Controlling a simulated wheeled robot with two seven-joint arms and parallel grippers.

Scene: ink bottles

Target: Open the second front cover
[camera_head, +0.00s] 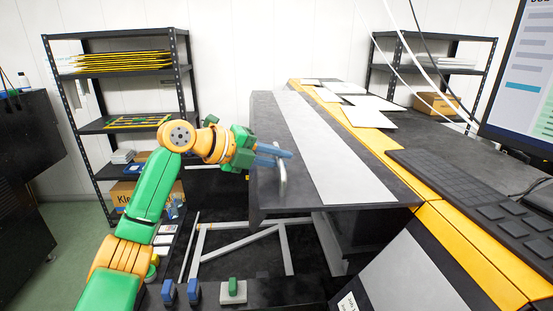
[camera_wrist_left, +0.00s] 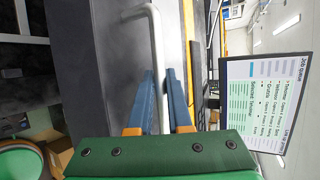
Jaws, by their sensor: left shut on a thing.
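A dark front cover (camera_head: 268,118) extends out from the printer as a roughly flat panel, with a light grey strip along it. A pale grey bar handle (camera_head: 281,181) is fixed at its near left edge. My left gripper (camera_head: 282,151) reaches in from the left with its blue fingers shut around the handle. In the left wrist view the handle (camera_wrist_left: 156,45) passes between the fingertips (camera_wrist_left: 160,76). The dark cover surface (camera_wrist_left: 113,40) fills the area left of the handle. My right gripper is not in view.
A grey frame (camera_head: 240,236) shows in the open space under the cover. A black keyboard (camera_head: 455,175) and a monitor (camera_head: 525,85) stand at the right. A shelf rack (camera_head: 120,127) is behind my left arm. Small blue and green parts sit below the cover.

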